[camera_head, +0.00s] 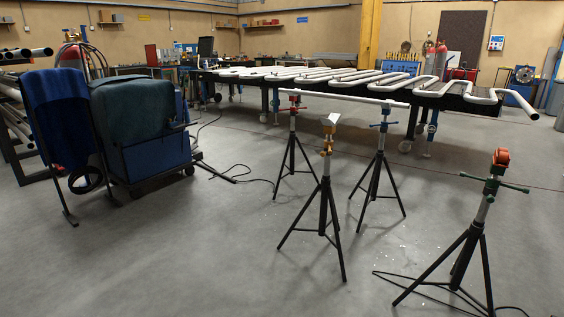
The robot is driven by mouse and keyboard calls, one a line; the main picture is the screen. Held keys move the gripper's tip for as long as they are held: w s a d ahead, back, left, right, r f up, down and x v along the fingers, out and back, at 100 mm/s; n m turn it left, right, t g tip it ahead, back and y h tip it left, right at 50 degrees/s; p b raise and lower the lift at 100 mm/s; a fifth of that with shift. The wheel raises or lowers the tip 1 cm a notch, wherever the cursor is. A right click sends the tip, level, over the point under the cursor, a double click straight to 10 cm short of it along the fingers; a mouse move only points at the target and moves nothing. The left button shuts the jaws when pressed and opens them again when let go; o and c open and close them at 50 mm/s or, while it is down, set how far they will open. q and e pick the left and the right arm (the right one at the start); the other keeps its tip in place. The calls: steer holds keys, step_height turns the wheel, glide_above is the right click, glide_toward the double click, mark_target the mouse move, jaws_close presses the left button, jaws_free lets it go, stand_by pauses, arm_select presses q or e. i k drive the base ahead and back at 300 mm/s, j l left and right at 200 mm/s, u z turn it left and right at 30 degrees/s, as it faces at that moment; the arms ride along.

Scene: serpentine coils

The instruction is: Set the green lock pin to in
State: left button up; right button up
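A black tripod stand (464,255) is at the front right, with an orange-red roller head (501,158) on top. Below the head is a green collar (491,184) with green arms sticking out to the left and right. These are the only clear green parts on the stands; which of them is the lock pin, and whether it is in or out, is too small to tell. Neither of my grippers is in view.
Other tripods with orange (327,140), blue (383,124) and red (293,108) fittings stand to the left. A white pipe (345,98) spans the back two. A coil table (466,103) is behind. A blue covered cart (148,135) stands left. Open floor (170,260) lies front left.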

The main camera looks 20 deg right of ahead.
mark_target(490, 199)
steer(key=i+l+z, duration=0.2)
steer(key=i+z, duration=0.15)
steer(key=z, duration=0.15)
steer(key=i+z, duration=0.35)
steer(key=z, duration=0.15)
steer(key=i+z, duration=0.35)
steer(key=z, duration=0.15)
